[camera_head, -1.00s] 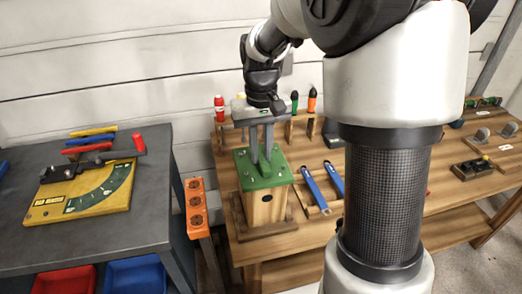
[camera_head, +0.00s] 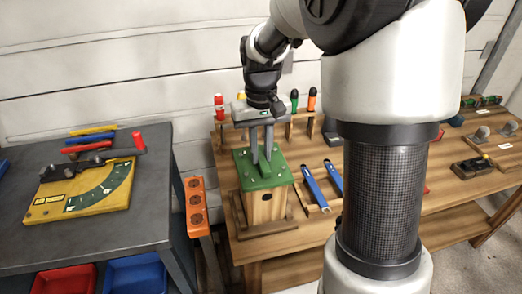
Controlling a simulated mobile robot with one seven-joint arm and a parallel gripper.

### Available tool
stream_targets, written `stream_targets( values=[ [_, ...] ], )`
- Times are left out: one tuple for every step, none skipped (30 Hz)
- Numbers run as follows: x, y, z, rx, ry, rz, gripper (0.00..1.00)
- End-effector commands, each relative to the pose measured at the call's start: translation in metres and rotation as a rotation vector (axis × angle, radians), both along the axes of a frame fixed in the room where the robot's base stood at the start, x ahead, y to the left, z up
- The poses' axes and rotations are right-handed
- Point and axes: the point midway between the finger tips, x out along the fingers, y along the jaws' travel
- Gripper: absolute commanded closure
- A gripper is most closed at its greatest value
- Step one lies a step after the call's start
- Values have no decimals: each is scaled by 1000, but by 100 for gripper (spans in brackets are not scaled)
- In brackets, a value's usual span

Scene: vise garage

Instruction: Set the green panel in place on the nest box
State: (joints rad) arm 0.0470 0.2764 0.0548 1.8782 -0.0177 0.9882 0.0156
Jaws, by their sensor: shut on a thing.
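The green panel (camera_head: 251,175) lies on top of the wooden nest box (camera_head: 264,207) as its roof, with small light dots near its corners. The nest box stands upright on the wooden bench at its left end. My gripper (camera_head: 262,160) points down from above, its two grey fingers reaching the middle of the panel. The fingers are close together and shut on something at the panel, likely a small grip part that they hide. I cannot tell whether the panel is fully seated on the box.
Screwdrivers (camera_head: 219,106) stand in a rack behind the box. Blue-handled tools (camera_head: 314,187) lie to its right. An orange socket strip (camera_head: 196,207) is left of the bench. A dark table (camera_head: 130,228) with a yellow gauge board (camera_head: 84,193) stands further left.

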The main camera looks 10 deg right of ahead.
Motion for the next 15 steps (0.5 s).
stream_targets(
  values=[
    [0,0,0,0,-1,0,100],
    [0,0,0,0,-1,0,100],
    [0,0,0,0,-1,0,100],
    [0,0,0,0,-1,0,100],
    [0,0,0,0,-1,0,100],
    [0,0,0,0,-1,0,100],
    [0,0,0,0,-1,0,78],
    [0,0,0,0,-1,0,73],
    [0,0,0,0,-1,0,66],
    [0,0,0,0,-1,0,61],
    [0,0,0,0,-1,0,61],
    [0,0,0,0,-1,0,61],
    [0,0,0,0,-1,0,61],
    [0,0,0,0,-1,0,61],
    [0,0,0,0,-1,0,61]
  ],
)
